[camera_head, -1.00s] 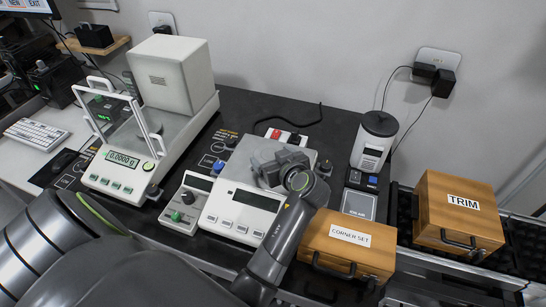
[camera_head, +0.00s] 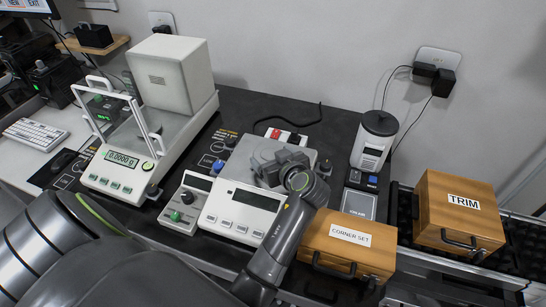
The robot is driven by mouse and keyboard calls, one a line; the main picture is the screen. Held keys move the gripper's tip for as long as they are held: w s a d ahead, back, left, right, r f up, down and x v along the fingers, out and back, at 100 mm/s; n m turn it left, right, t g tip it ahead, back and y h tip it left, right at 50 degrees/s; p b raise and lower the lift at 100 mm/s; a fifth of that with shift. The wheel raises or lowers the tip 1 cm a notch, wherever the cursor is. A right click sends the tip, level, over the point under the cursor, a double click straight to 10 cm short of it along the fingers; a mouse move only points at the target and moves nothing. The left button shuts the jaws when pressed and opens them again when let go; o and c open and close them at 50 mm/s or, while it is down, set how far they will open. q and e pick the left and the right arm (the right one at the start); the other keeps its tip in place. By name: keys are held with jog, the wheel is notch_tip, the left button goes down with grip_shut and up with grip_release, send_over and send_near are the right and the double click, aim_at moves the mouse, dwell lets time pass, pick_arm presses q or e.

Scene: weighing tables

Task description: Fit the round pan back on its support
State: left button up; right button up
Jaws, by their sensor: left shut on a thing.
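My left gripper (camera_head: 272,171) is low over the grey top of the middle balance (camera_head: 252,200), behind its display. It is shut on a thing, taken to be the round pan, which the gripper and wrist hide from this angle. I cannot see the pan's support or tell whether the pan touches it. The middle balance's display looks blank. My right gripper is not in view.
A taller balance with a glass shield (camera_head: 128,170) stands at left, reading 0.0000 g. A small control box (camera_head: 186,203) stands beside the middle balance. A wooden CORNER SET box (camera_head: 346,246), a TRIM box (camera_head: 458,215) and a white canister (camera_head: 373,145) are at right.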

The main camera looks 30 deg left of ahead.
pick_arm(q)
jog(key=shift+f+b, duration=0.35)
jog(key=shift+f, duration=0.1)
jog(key=o, duration=1)
jog(key=shift+c, duration=0.2)
notch_tip(320, 180, up, 10)
jog(key=shift+b, duration=0.3)
jog(key=shift+s, duration=0.1)
